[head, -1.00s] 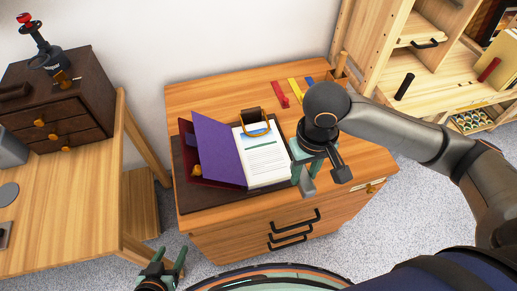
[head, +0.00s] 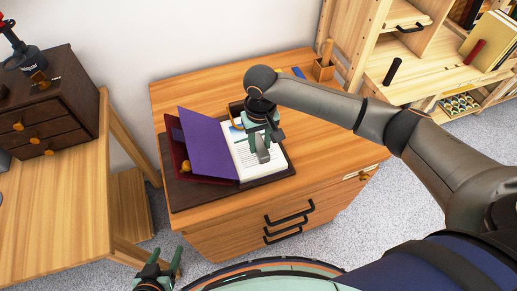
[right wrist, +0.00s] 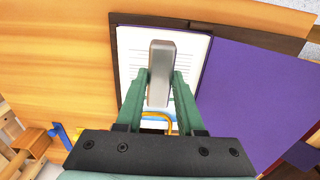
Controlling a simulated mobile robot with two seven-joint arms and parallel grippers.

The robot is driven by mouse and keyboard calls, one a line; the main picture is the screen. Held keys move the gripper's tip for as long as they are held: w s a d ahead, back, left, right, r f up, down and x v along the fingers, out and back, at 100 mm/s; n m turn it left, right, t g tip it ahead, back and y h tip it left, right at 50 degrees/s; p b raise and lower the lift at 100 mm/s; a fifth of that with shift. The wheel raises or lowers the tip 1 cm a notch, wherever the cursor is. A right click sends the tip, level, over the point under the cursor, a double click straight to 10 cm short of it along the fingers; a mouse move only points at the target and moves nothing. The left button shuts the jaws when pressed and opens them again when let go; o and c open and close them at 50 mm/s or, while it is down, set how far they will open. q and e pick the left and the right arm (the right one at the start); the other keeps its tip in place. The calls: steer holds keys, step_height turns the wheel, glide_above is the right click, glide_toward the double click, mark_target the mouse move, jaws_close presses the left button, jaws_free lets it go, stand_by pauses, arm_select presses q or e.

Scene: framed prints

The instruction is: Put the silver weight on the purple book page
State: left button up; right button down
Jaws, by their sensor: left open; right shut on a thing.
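The open book lies on a dark mat (head: 215,195) on the wooden cabinet. Its purple page (head: 207,145) stands tilted up on the left; it also shows at the right of the right wrist view (right wrist: 250,85). A white printed page (head: 240,158) lies to its right. My right gripper (head: 262,145) is shut on the silver weight (head: 263,155), a grey block, and holds it over the white page, right of the purple page. The weight also shows between the fingers in the right wrist view (right wrist: 161,70). My left gripper (head: 163,262) is open and empty, low in front of the cabinet.
A gold-rimmed dark object (head: 236,117) stands behind the white page. A wooden holder (head: 324,68) stands at the back right. The cabinet top right of the book is clear.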

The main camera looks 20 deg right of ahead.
mark_target(259, 149)
steer(key=shift+w+a+f, duration=0.15)
steer(key=shift+w+f, duration=0.25)
steer(key=shift+f, duration=1.5)
steer(key=shift+f, duration=0.1)
steer(key=c, duration=0.5)
jaws_free()
step_height(259, 149, up, 12)
steer(key=shift+r+p, duration=0.1)
steer(key=shift+p, duration=0.2)
